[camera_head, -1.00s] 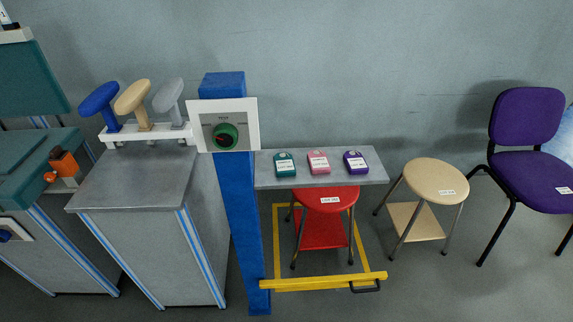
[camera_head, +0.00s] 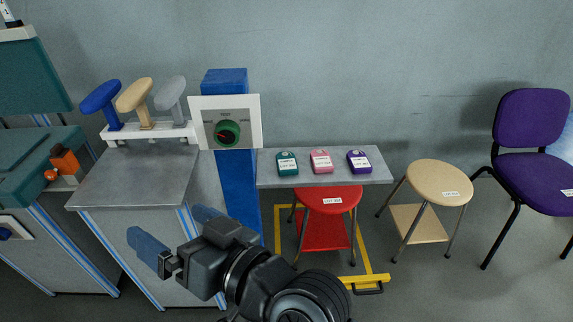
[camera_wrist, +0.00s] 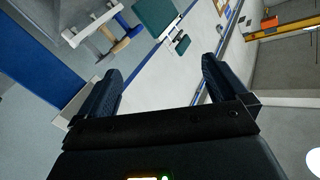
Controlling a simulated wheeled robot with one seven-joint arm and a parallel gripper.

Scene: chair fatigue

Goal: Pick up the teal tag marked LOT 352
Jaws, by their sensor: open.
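The teal tag (camera_head: 287,163) lies on a narrow grey shelf (camera_head: 268,178), leftmost of three similar tags. It has a white label whose print is too small to read surely. A pink tag (camera_head: 321,162) and a purple tag (camera_head: 359,162) lie to its right. My gripper (camera_head: 172,230) is open and empty, left of and lower in the picture than the teal tag, in front of the grey cabinet. Its two blue fingers also show spread apart in the wrist view (camera_wrist: 160,75). I cannot make out the tags in the wrist view.
A blue post (camera_head: 238,185) with a dial panel (camera_head: 250,103) stands between the grey cabinet (camera_head: 135,180) and the shelf. A red stool (camera_head: 328,205) is under the shelf, inside a yellow frame. A beige stool (camera_head: 440,180) and purple chair (camera_head: 531,118) stand to the right.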

